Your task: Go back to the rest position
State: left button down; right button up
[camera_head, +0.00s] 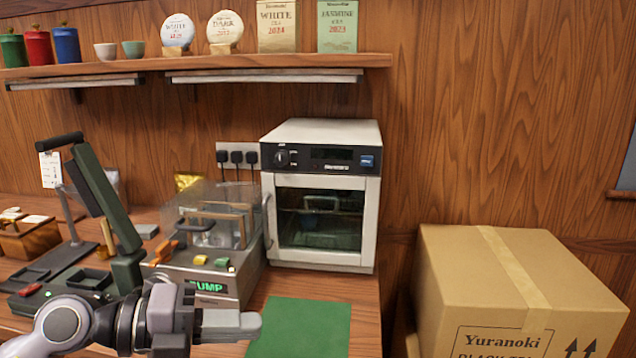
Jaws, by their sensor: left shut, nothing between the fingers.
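My left gripper (236,322) comes in from the lower left, low over the front of the counter. Its fingers are together with nothing between them and point right, towards a green mat (306,330). The fingertips overlap the mat's left edge in the picture; I cannot tell the height between them. My right gripper is not in view.
A vacuum machine (215,282) with a clear lid stands just behind my left gripper. A dark green lever press (105,200) rises at left. A white oven (320,130) stands at the counter's right end. A large cardboard box (450,290) is at right.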

pick_arm(q)
jog(key=s+a+f+n+t+y, duration=0.1)
jog(key=a+f+n+t+y, duration=0.3)
jog(key=f+n+t, duration=0.55)
jog(key=a+f+n+t+y, duration=0.35)
jog(key=f+n, duration=0.35)
jog(key=n, duration=0.8)
jog(key=s+a+f+n+g+y, duration=0.2)
jog(key=s+f+n+g+y, duration=0.3)
jog(key=s+f, duration=0.8)
notch_tip(320, 180, down, 4)
jog(key=shift+s+a+r+n+g, duration=0.1)
jog(key=shift+s+a+n+g, duration=0.25)
jog(key=shift+n+g, duration=0.5)
dwell(3.2)
